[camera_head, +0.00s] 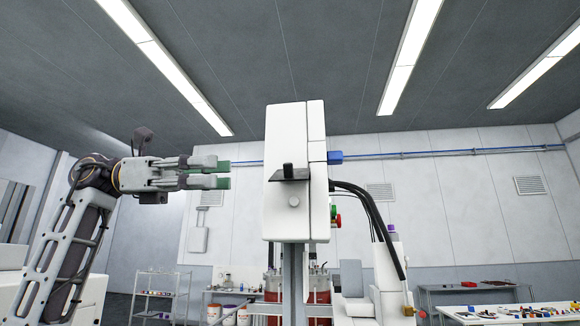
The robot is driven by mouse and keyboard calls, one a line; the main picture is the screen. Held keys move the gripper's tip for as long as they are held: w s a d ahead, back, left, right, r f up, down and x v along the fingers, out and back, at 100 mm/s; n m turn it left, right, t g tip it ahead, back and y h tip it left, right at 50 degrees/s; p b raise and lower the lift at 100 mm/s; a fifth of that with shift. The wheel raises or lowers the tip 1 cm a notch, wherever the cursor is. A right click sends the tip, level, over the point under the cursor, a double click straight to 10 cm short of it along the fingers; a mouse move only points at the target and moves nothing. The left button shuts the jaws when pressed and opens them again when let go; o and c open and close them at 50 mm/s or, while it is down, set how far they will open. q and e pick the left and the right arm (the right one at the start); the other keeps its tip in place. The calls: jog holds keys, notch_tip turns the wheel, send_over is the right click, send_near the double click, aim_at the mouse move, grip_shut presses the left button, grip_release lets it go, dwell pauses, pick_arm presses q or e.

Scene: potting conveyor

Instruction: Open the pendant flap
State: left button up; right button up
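The pendant (291,219) is a tall white box on a grey post, in the middle of the view. Its front face looks closed; I cannot make out a separate flap edge. A dark handle or latch with a flat plate (290,174) sticks out from its front, with a round grey knob (293,201) below. My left gripper (223,174) is left of the pendant, level with the dark handle and apart from it. My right gripper is not in view.
Green and red buttons (335,216) and a blue connector (335,157) sit on the pendant's right side. Black hoses (371,212) curve down to white equipment at the right. A shelf rack (157,293) and a table with small parts (505,314) stand farther back.

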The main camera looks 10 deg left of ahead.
aim_at(286, 170)
pick_arm(q)
jog(key=n, duration=1.4)
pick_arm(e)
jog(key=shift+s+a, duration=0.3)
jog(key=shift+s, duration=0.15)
pick_arm(q)
jog(key=shift+d, duration=0.2)
jog(key=shift+s+d+p, duration=0.15)
jog(key=shift+d+p, duration=1)
jog(key=shift+d, duration=5.6)
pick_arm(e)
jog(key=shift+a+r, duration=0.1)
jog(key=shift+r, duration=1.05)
pick_arm(q)
grip_shut()
